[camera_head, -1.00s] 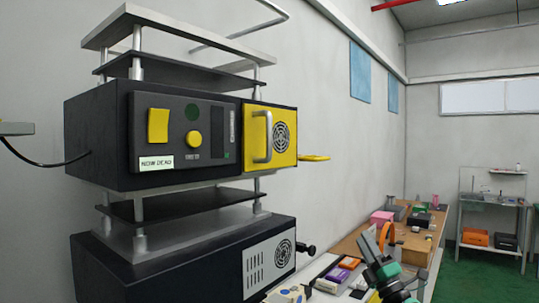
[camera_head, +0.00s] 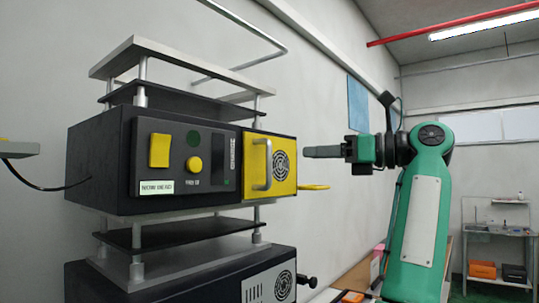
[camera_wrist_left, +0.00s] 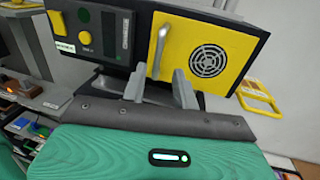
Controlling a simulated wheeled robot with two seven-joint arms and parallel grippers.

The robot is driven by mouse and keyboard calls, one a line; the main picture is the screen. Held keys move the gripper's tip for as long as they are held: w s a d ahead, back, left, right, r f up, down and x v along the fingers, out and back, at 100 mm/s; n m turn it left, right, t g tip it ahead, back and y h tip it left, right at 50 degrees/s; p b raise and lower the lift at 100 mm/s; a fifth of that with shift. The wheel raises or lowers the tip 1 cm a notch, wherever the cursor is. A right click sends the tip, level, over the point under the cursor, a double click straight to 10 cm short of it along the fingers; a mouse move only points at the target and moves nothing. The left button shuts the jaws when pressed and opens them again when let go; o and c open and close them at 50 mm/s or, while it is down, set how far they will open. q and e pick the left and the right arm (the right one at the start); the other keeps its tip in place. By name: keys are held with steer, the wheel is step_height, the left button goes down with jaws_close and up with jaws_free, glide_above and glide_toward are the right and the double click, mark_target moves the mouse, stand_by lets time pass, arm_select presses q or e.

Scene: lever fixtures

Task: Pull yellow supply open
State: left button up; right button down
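The yellow supply (camera_head: 284,158) is a yellow-fronted unit with a round fan grille, set in the right part of a black housing. Its silver vertical bar handle (camera_head: 263,163) stands at the left of the yellow front. The supply also shows in the left wrist view (camera_wrist_left: 188,58), with the handle (camera_wrist_left: 159,48) upright above the fingers. My left gripper (camera_head: 308,152) is in the air to the right of the supply, apart from the handle. In the left wrist view its two fingers (camera_wrist_left: 158,80) are spread with nothing between them. My right gripper is not in view.
The black housing (camera_head: 95,163) carries a yellow switch (camera_head: 159,150), a round yellow button (camera_head: 194,167) and a label. A yellow loop (camera_head: 314,187) juts out at the supply's right. Plates on posts are above and below. Shelving (camera_head: 497,240) stands far right.

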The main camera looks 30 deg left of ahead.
arm_select(q)
steer(key=p, duration=0.2)
glide_above(269, 181)
steer(key=shift+w+a, duration=0.25)
steer(key=shift+w, duration=0.05)
jaws_close()
